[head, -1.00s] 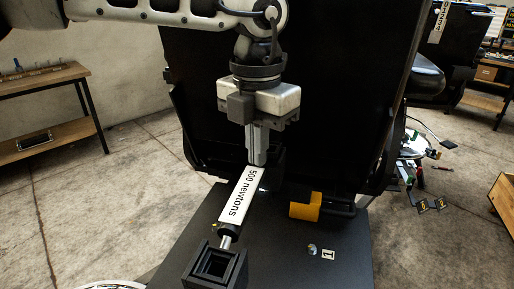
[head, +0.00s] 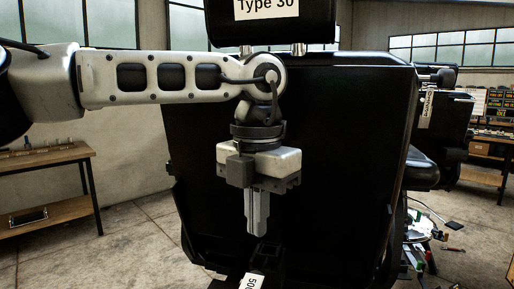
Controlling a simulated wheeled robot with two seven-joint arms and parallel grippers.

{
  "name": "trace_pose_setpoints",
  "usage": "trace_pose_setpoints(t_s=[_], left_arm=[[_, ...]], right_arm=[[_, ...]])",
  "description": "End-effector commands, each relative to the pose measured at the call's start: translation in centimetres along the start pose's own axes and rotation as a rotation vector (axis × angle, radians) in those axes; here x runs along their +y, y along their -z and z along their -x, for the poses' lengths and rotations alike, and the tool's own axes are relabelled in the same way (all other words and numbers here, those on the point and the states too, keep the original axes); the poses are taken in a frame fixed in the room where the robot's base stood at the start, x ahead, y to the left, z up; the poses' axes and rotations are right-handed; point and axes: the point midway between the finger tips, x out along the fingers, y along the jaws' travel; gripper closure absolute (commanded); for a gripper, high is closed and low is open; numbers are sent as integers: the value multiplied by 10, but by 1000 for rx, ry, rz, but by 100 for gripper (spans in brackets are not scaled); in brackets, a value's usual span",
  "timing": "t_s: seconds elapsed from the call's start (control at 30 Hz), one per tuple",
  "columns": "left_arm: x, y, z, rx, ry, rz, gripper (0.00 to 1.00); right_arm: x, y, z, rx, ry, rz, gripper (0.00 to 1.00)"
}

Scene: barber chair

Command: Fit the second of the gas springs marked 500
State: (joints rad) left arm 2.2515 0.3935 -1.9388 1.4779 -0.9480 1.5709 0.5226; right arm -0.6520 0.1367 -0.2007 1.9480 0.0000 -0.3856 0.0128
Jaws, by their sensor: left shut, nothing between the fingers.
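The gas spring (head: 251,282) shows only as the top of its white label, cut off by the bottom edge of the head view, with "50" readable. It lies low behind the black back of the barber chair (head: 340,150). My left gripper (head: 258,232) points down in front of the chair back, above the spring's label. Its fingers are together, empty and apart from the label. The spring's lower end and its seat are out of view. My right gripper is not in view.
A black headrest marked "Type 30" (head: 270,18) tops the chair. A wooden bench (head: 45,158) stands at the left. Another chair (head: 440,125) and scattered parts on the floor are at the right. Floor at the lower left is clear.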

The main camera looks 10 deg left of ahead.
Motion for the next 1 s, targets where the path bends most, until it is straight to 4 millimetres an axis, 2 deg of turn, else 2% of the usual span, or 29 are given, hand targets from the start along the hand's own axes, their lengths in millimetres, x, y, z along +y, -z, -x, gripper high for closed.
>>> trace_pose_setpoints(t_s=[0.2,0.43,0.63,1.0], left_arm=[[-1,-1,55,-3,1,0,100],[-1,0,99,0,1,0,100],[0,0,114,3,0,-1,100],[0,1,116,3,0,-1,100]], right_arm=[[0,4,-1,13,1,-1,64],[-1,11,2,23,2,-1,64],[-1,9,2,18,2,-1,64],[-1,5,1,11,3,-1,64]])
